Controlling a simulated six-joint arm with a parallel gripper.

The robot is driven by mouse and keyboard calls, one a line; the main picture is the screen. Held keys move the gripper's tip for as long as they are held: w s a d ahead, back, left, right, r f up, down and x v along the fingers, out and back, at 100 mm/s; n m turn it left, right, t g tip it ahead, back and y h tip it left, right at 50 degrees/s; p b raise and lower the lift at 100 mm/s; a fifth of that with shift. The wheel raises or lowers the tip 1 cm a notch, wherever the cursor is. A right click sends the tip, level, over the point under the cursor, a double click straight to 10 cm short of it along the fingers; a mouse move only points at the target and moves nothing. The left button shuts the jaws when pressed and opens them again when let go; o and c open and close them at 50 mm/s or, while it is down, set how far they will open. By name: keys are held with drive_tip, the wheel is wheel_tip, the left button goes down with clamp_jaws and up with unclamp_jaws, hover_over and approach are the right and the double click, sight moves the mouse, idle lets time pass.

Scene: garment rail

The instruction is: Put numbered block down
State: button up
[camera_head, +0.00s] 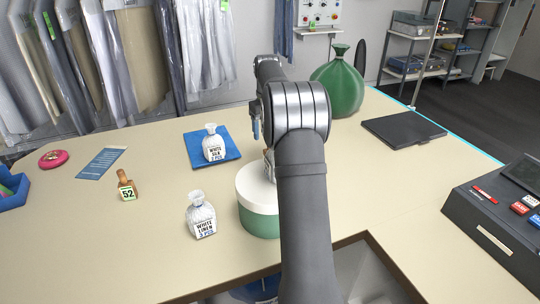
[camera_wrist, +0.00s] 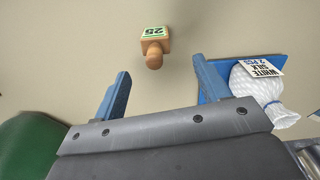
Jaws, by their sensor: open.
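In the wrist view a wooden numbered block (camera_wrist: 154,45) with a knob handle and a green-edged label stands on the bare tabletop. The label's digits look like 25. My gripper (camera_wrist: 160,77) is open and empty; its two blue fingers are apart, with the block just beyond their tips and touching neither. A wooden block labelled 52 (camera_head: 127,188) stands on the left of the table, well away from my gripper.
A white silk bag (camera_head: 213,147) sits on a blue mat (camera_head: 232,158), close to my right finger in the wrist view. A linen bag (camera_head: 200,217) and a round white-lidded box (camera_head: 256,187) stand nearer. Bare tabletop lies left of the linen bag.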

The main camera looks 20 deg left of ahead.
wheel_tip(320, 180, down, 3)
drive_tip(key=shift+f, duration=0.1)
drive_tip(key=shift+w+d+f, duration=0.1)
drive_tip(key=shift+d+f, duration=0.1)
drive_tip(key=shift+f, duration=1.15)
drive_tip(key=shift+d+f, duration=0.2)
drive_tip(key=shift+f, duration=1.1)
drive_tip(key=c, duration=1.3)
drive_tip(key=shift+c, duration=0.2)
